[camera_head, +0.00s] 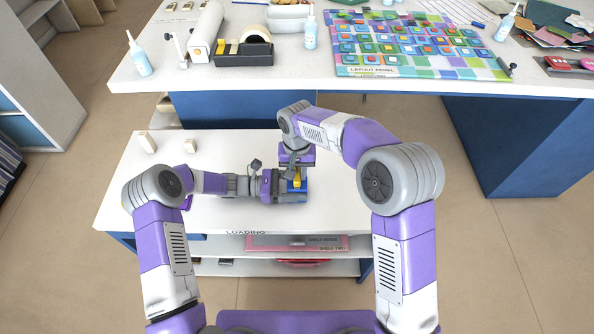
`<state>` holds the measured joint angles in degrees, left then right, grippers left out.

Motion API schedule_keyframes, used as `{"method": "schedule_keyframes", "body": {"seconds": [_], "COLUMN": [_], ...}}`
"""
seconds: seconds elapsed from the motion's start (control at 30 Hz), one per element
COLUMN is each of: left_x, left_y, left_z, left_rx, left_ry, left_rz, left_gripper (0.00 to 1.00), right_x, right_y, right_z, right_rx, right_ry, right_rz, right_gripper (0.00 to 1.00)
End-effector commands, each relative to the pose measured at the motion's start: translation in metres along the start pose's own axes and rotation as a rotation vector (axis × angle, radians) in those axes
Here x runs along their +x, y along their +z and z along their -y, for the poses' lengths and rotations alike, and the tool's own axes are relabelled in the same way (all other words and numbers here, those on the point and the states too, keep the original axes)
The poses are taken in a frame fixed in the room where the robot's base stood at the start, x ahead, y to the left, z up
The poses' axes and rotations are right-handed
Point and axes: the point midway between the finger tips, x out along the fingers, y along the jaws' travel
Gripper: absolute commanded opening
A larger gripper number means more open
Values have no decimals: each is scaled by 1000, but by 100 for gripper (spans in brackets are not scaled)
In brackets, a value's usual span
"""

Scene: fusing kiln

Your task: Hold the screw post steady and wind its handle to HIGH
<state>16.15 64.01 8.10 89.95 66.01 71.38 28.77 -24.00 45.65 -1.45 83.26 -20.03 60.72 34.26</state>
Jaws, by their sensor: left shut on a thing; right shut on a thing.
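The screw post stands on the white loading table and is mostly hidden by my grippers; its blue part (294,186) shows in the head view. A small yellow piece (298,178), which looks like its handle, shows at the top. My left gripper (284,188) reaches in from the left, level with the blue part, and is shut on the post. My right gripper (297,170) comes down from above and is shut on the yellow handle. The fingertips, the scale and the HIGH mark cannot be made out.
The loading table (225,215) is mostly clear, with two small pale blocks (146,142) at its back left. Shelves (215,268) lie under its front edge. Behind it, a larger white worktop (310,75) holds a tape dispenser (244,50), bottles and a coloured glass panel (410,45).

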Motion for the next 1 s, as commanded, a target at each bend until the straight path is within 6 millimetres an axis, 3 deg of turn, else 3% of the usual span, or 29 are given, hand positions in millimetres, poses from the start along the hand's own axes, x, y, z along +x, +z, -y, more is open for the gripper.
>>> {"method": "schedule_keyframes", "body": {"seconds": [0.17, 0.5, 0.87, 1.0], "left_x": [0, 0, 0, 0], "left_y": [0, 0, 0, 0], "left_z": [0, 0, 0, 0], "left_rx": [0, 0, 0, 0], "left_ry": [0, 1, 1, 1], "left_rz": [0, 0, -1, -1], "left_gripper": [39, 39, 39, 39], "right_x": [0, 0, 0, 0], "right_y": [0, 1, 1, 2], "right_z": [0, 3, 3, 4], "right_rx": [-41, -426, -463, -598], "right_ry": [-1, 0, 0, -1], "right_rz": [0, 1, 0, 1], "right_gripper": [0, 0, 0, 0]}}
